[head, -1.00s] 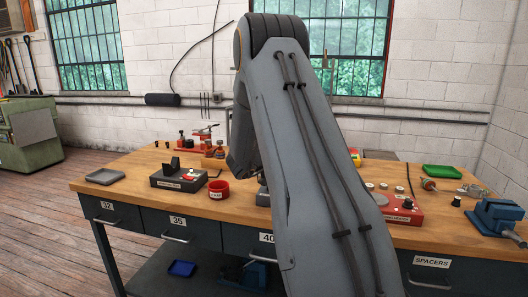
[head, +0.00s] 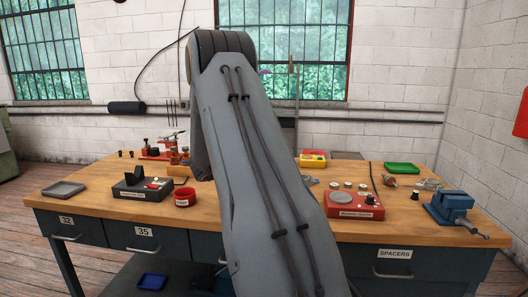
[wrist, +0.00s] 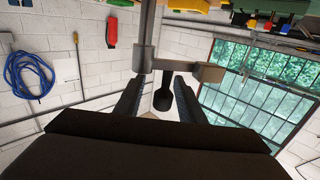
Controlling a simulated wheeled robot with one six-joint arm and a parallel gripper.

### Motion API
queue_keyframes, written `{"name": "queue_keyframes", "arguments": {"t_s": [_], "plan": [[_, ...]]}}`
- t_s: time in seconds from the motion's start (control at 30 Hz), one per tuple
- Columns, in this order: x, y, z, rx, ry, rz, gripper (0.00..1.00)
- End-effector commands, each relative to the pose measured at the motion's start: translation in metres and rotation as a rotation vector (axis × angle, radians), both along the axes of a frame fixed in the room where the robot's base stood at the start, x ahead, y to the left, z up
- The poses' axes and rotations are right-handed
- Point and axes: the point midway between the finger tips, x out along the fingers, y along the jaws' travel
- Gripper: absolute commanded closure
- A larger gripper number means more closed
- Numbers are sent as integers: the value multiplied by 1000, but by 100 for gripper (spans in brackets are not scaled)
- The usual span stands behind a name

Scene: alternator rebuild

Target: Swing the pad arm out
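In the wrist view, my gripper (wrist: 158,98) has its two dark fingers apart. A dark rounded knob (wrist: 163,100) shows in the gap between them, with light background visible around it, so the fingers do not appear closed on it. The knob appears to hang from a grey-brown flat bar (wrist: 205,72), which meets a dark upright post (wrist: 146,40). This bar and post look like the pad arm, but I cannot tell for certain. In the head view my own arm hides the gripper and whatever is by it.
The wooden bench (head: 110,205) carries a grey tray (head: 64,188), a black fixture (head: 140,187), a red cup (head: 185,197), a red box with knobs (head: 354,206), a green tray (head: 402,168) and a blue vise (head: 452,207). A red-based tool (head: 160,150) stands at the back left.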

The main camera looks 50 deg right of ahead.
Motion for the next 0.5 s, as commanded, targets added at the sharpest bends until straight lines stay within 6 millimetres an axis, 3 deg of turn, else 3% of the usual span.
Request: {"name": "queue_keyframes", "arguments": {"t_s": [0.27,0.5], "plan": [[3,4,0,0,-1,5,64],[8,36,-1,0,-1,10,64]]}}
